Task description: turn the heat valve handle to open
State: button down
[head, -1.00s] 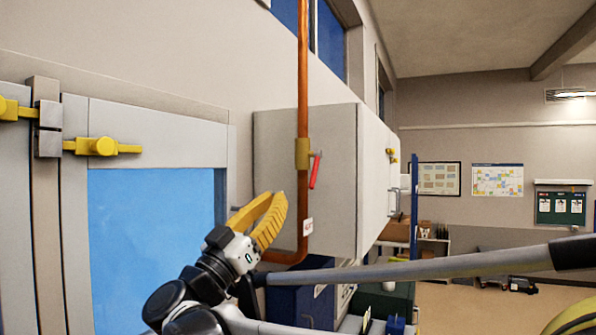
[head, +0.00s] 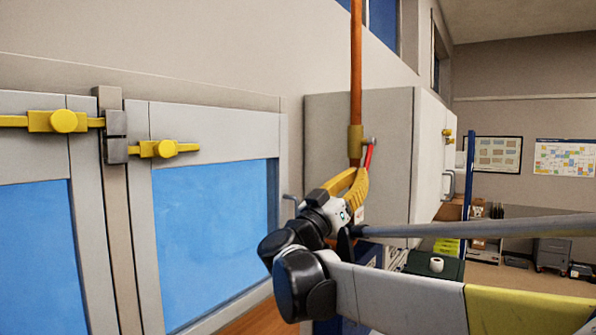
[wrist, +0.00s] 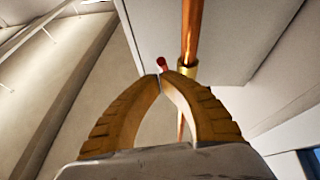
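The heat valve has a brass body (head: 355,141) on an upright copper pipe (head: 356,60). Its red handle (head: 368,158) hangs downward, slightly tilted, just right of the pipe. My gripper (head: 361,174) has yellow fingers, which sit close below the handle's lower end in the head view. In the wrist view the fingertips (wrist: 161,76) come together, with the red handle (wrist: 162,64) just beyond them and the brass body (wrist: 187,70) to its right. The fingers look shut with nothing visible between them; whether they touch the handle is unclear.
A pale grey wall cabinet (head: 340,120) stands directly behind the pipe. A window with blue panes (head: 212,225) and yellow latches (head: 166,149) fills the left. A dark green surface with a white roll (head: 436,264) lies lower right, beyond my arm.

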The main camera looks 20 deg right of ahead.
jog(key=shift+w+d+f, duration=0.1)
jog(key=shift+d, duration=0.1)
dwell(0.3)
jog(key=shift+w+d+f+h+b, duration=0.2)
jog(key=shift+f+h+b, duration=0.15)
jog(key=shift+b, duration=0.4)
jog(key=shift+d+f+t+h+b, duration=0.2)
jog(key=shift+t+h+b, duration=0.1)
jog(key=shift+b, duration=0.3)
jog(key=shift+w+d+f+m+h+b, duration=0.2)
jog(key=shift+m+h+b, duration=0.1)
jog(key=shift+b, duration=0.25)
